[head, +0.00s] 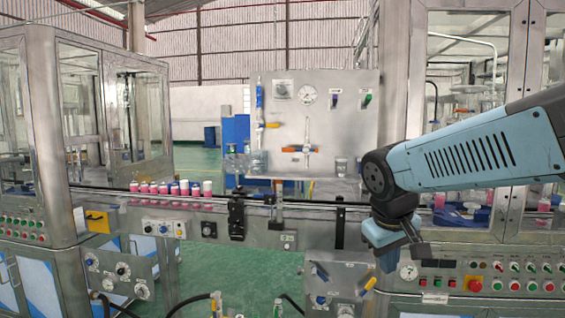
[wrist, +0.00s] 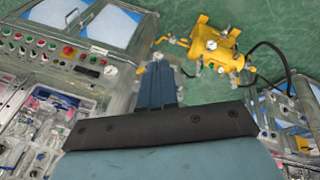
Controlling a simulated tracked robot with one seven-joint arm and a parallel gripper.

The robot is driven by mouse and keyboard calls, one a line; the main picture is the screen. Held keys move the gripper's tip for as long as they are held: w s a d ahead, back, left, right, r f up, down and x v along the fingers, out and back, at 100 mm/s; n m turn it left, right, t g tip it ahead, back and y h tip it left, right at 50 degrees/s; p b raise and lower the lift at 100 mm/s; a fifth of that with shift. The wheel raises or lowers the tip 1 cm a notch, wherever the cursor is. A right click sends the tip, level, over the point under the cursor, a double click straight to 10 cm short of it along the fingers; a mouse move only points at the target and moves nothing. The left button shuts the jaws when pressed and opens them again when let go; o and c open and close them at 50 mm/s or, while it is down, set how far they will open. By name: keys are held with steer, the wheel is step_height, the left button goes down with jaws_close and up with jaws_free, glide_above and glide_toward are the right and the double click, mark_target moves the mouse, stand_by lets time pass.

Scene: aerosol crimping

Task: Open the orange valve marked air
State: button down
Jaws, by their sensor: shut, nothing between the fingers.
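An orange lever handle (head: 291,149) lies level on a vertical pipe on the upright steel panel (head: 345,110). A yellow-orange lever (head: 272,125) sits on the blue-topped pipe to its left. A third yellow-orange lever (head: 369,285) is on the low panel beside my gripper. I cannot read a mark "air" on any of them. My gripper (head: 388,262) points down in front of the right control panel, shut and empty, away from the upright panel. Its blue fingers (wrist: 156,85) show together in the wrist view. Whether the gripper touches the low panel is unclear.
A conveyor (head: 150,196) with pink cans crosses between glazed machine cabinets. A red stop button (head: 474,285) and several small knobs sit right of my gripper. The wrist view shows a yellow tank (wrist: 212,45) with hoses over green floor.

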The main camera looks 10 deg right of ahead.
steer(key=w+d+f+n+g+h, duration=0.25)
steer(key=w+d+h, duration=0.45)
steer(key=w+d, duration=0.4)
steer(key=w+r+n+t+h, duration=0.25)
steer(key=w+n+h, duration=0.4)
steer(key=w, duration=0.75)
steer(key=n+t+y, duration=0.7)
steer(key=n+t, duration=1.5)
glide_toward(296, 150)
steer(key=a+f, duration=0.4)
steer(key=a, duration=0.1)
steer(key=x, duration=1)
steer(key=shift+a, duration=0.1)
steer(key=shift+a, duration=0.1)
